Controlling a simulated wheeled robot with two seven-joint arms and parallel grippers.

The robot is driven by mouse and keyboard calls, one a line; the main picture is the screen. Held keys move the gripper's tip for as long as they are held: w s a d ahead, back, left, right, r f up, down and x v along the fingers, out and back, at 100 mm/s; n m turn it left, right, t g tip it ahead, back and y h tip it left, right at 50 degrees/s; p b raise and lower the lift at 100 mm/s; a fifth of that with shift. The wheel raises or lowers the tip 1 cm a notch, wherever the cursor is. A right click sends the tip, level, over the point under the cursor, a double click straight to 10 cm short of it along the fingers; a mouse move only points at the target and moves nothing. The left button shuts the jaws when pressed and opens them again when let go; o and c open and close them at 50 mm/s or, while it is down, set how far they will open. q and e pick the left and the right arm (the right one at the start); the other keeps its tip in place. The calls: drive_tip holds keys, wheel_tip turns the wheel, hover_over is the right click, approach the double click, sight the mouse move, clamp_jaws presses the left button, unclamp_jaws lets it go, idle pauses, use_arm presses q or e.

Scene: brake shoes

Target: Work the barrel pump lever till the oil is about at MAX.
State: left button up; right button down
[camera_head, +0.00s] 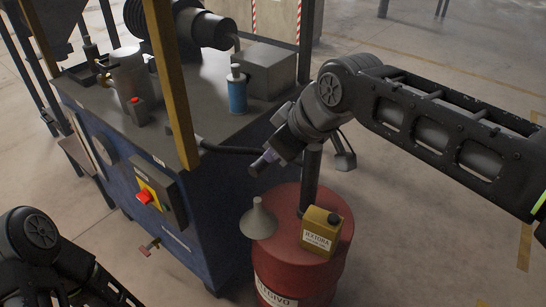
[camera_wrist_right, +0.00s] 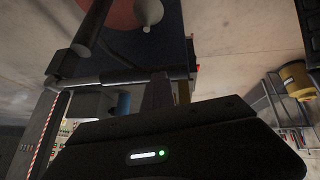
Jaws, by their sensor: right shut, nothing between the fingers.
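The red barrel (camera_head: 296,263) stands on the floor right of the blue machine. Its dark pump post (camera_head: 311,180) rises from the lid; barrel and post also show upside down in the wrist view (camera_wrist_right: 90,25). A dark horizontal rod (camera_wrist_right: 120,75) by the post looks like the lever, crossing just beyond my right fingers. In the head view my right gripper (camera_head: 264,161) is beside the post's top, shut and empty; whether it touches the lever I cannot tell. I cannot make out an oil gauge or MAX mark. My left gripper is out of frame.
A grey funnel (camera_head: 258,219) and a yellow can (camera_head: 322,231) sit on the barrel lid. The blue machine (camera_head: 130,180) carries a blue bottle (camera_head: 237,92) and a red switch (camera_head: 147,196). A black hose (camera_head: 225,149) runs toward my gripper. Floor right of the barrel is clear.

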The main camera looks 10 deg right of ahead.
drive_tip(key=v, duration=0.6)
drive_tip(key=shift+s+a, duration=0.25)
drive_tip(key=shift+s, duration=0.1)
drive_tip(key=shift+w, duration=0.1)
idle(1.0)
drive_tip(key=w+a+f+m+g, duration=0.1)
drive_tip(key=w+f, duration=0.2)
drive_tip(key=f, duration=0.5)
drive_tip(key=w+f+m+g, duration=0.1)
drive_tip(key=w+f, duration=0.2)
drive_tip(key=f, duration=0.5)
drive_tip(key=s+f+m+g+y, duration=0.1)
drive_tip(key=s+f+m+g, duration=0.2)
drive_tip(key=f, duration=1.8)
drive_tip(key=s+a+f+m+g+p, duration=0.1)
drive_tip(key=s+f+m, duration=0.6)
drive_tip(key=s+f, duration=1.45)
drive_tip(key=w+a+r+n+p, duration=0.1)
drive_tip(key=w+a+r+p, duration=0.2)
drive_tip(key=r+p, duration=0.4)
wheel_tip(320, 180, up, 4)
drive_tip(key=shift+f+n, duration=0.1)
drive_tip(key=shift+n, duration=0.3)
